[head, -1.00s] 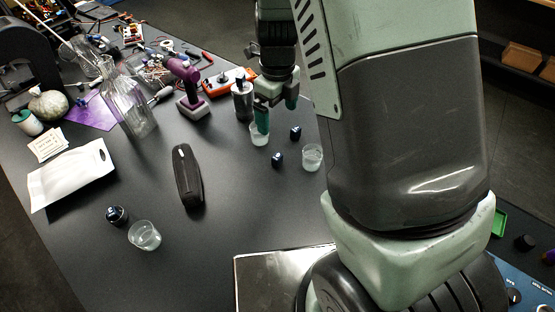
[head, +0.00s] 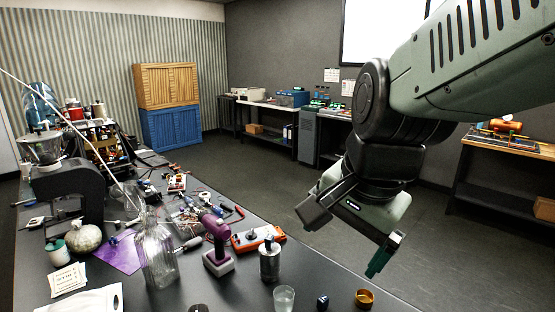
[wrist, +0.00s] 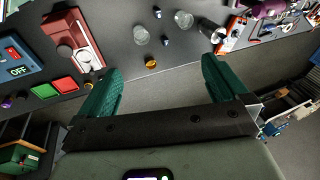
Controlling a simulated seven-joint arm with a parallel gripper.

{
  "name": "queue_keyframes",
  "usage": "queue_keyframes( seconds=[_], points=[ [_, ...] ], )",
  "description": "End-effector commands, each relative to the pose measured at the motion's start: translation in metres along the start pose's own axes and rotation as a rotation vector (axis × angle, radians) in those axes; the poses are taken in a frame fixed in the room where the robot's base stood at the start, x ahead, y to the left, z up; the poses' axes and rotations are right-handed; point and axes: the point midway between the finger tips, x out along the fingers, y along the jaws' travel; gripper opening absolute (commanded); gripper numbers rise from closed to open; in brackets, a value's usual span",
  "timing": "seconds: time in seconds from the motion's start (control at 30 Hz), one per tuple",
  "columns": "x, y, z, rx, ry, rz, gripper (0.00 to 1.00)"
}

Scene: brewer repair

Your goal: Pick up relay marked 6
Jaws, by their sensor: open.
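My gripper (head: 379,258) hangs high beyond the table's right edge in the head view. In the wrist view my gripper (wrist: 162,68) has its two green fingers wide apart with nothing between them. A small dark blue relay-like piece (head: 322,301) stands on the table near the bottom of the head view, between a clear cup and a gold-coloured ring. The wrist view shows two small dark pieces, one far (wrist: 157,12) and one nearer (wrist: 165,41), ahead of the fingers and apart from them. No number is readable on any piece, so I cannot tell which is 6.
A gold ring (head: 364,299), a clear cup (head: 284,299) and a metal canister (head: 269,261) stand close by. A glass bottle (head: 158,255) and a purple tool (head: 216,245) are farther left. The wrist view shows a red device (wrist: 73,40) and a blue OFF panel (wrist: 20,60).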

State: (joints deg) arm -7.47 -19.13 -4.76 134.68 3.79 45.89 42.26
Motion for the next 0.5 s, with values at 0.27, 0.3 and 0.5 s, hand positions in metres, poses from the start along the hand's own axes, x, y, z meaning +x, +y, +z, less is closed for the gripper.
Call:
queue_keyframes(
  seconds=[0.27,0.3,0.5],
  points=[
    [-0.055,0.047,0.035,-0.622,0.158,-0.006,1.00],
    [-0.057,0.051,0.038,-0.674,0.170,0.002,1.00],
    [-0.062,0.059,0.044,-0.788,0.196,0.019,0.98]
  ],
)
